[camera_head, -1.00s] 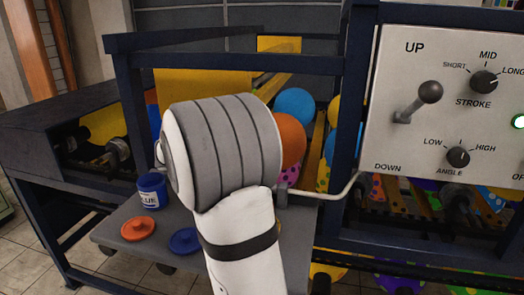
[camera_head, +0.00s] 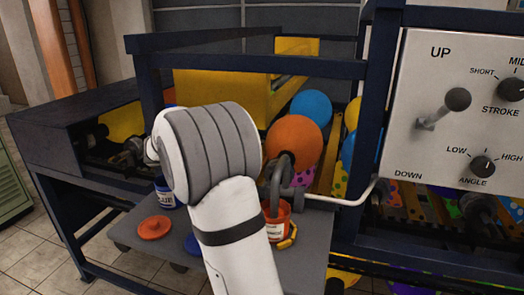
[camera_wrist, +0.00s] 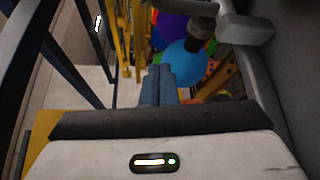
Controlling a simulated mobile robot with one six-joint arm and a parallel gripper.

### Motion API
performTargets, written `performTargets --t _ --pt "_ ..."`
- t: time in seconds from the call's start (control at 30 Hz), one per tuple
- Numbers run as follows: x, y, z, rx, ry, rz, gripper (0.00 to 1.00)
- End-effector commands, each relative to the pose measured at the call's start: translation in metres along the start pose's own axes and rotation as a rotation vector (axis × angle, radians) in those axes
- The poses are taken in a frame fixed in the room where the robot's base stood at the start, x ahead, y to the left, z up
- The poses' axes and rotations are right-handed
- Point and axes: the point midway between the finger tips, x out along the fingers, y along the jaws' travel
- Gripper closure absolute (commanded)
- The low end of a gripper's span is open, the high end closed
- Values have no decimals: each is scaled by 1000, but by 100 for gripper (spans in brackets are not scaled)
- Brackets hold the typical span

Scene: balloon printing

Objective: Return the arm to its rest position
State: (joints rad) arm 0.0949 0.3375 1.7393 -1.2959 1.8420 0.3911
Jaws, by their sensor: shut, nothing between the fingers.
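My arm stands in the middle of the head view, with its thick grey-banded joint in front of the machine. My gripper is hidden in the head view. In the wrist view my gripper (camera_wrist: 158,84) shows as two blue-grey fingers closed together, with nothing between them. A blue balloon (camera_wrist: 188,64) lies beyond the fingertips in that view; I cannot tell the gap.
A grey shelf (camera_head: 125,232) holds a blue can (camera_head: 164,193), an orange lid (camera_head: 154,227), a blue lid (camera_head: 191,245) and an orange bucket (camera_head: 277,228). The control panel (camera_head: 450,100) is at right. An orange balloon (camera_head: 294,138) sits behind my arm. Dark frame bars (camera_head: 245,65) surround it.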

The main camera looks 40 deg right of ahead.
Motion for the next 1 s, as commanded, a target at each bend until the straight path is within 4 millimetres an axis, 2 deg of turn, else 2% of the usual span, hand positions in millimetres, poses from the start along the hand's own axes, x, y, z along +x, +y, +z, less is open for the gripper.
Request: performTargets --t 0.07,0.2,0.77,0.87,1.0 --pt "-9 -1 0 0 3 0 100" --pt "-15 -1 0 0 1 0 100" --pt "-16 -1 2 -2 4 -6 100" --pt "-14 -4 11 -26 24 -62 100" --pt "-11 -24 45 -107 101 -269 100"
